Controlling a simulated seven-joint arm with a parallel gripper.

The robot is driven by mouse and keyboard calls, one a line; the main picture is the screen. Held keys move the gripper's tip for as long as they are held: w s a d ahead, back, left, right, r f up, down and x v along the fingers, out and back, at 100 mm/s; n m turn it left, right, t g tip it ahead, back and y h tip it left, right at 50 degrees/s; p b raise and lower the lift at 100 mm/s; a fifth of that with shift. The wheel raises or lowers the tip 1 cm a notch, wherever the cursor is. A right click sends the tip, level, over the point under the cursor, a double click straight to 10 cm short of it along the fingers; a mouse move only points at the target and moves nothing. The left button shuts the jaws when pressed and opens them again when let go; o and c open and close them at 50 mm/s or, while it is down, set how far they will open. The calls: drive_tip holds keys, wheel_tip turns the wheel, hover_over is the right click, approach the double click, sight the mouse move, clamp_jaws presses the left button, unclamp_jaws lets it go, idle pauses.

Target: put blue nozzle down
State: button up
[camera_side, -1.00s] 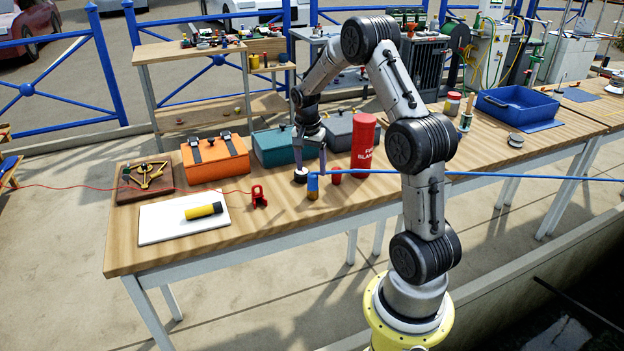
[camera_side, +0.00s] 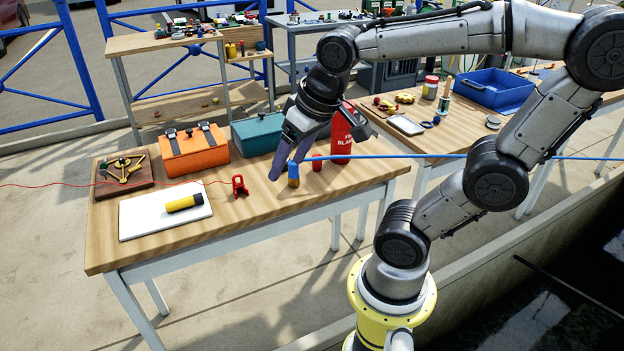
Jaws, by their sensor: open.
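The blue nozzle (camera_side: 293,175) is a small upright piece, blue on top and brass-coloured below, standing on the wooden bench. My gripper (camera_side: 288,163) points down at it, with its two grey-purple fingers apart. The fingers are just behind and above the nozzle in the picture. I cannot tell whether they touch it or stand around it. A red nozzle-like piece (camera_side: 317,162) stands just to the right. A blue hose (camera_side: 420,156) runs past these pieces to the right.
The red fire blanket cylinder (camera_side: 341,140) stands close behind my gripper. The teal box (camera_side: 258,134), orange box (camera_side: 193,152) and red shackle-like piece (camera_side: 240,187) are to the left. The bench front is clear.

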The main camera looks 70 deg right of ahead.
drive_tip(key=s+a+f+n+y, duration=0.1)
drive_tip(key=s+a+n, duration=0.2)
drive_tip(key=s, duration=0.2)
drive_tip(key=shift+a+t, duration=0.2)
drive_tip(key=shift+t, duration=0.2)
